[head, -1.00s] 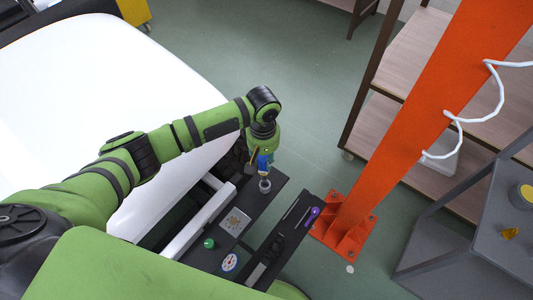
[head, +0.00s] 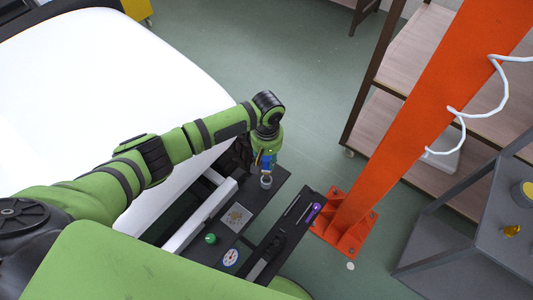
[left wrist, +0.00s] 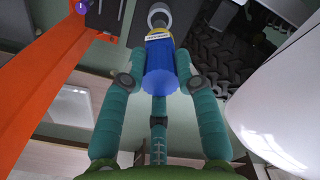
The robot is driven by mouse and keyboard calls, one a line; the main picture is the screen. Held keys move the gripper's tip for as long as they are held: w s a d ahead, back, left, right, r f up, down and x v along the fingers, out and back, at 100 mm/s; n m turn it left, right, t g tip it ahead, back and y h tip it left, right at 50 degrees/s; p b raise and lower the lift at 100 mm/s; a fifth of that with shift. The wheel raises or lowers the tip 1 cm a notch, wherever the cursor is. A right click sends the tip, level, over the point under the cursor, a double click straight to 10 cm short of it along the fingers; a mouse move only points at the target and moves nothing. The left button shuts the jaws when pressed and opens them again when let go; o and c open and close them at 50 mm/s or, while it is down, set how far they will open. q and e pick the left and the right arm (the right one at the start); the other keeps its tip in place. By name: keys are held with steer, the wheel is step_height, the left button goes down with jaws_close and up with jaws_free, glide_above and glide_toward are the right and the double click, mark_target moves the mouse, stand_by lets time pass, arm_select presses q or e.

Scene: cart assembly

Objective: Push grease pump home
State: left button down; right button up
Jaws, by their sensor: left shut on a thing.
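The grease pump appears to be the blue cylinder with a yellow band and a label (left wrist: 160,65) in the left wrist view. It also shows, small, in the head view (head: 265,160). My left gripper (left wrist: 157,82) has its teal fingers on both sides of the blue cylinder and is shut on it. A grey ring (head: 266,182) on the dark cart shelf is at the cylinder's far end, and it shows in the left wrist view (left wrist: 159,15). I cannot tell how deep the cylinder sits in the ring. My right gripper is not in view.
The dark cart shelf (head: 262,203) holds a card (head: 237,217), a green knob (head: 210,239), a gauge (head: 230,257) and a purple-handled tool (head: 313,210). A large white body (head: 110,85) is on the left. An orange post (head: 400,130) stands right of the cart.

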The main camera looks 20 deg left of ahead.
arm_select(q)
steer(key=shift+f, duration=0.55)
steer(key=shift+p, duration=0.35)
stand_by(0.3)
steer(key=shift+p, duration=0.4)
steer(key=shift+f, duration=0.1)
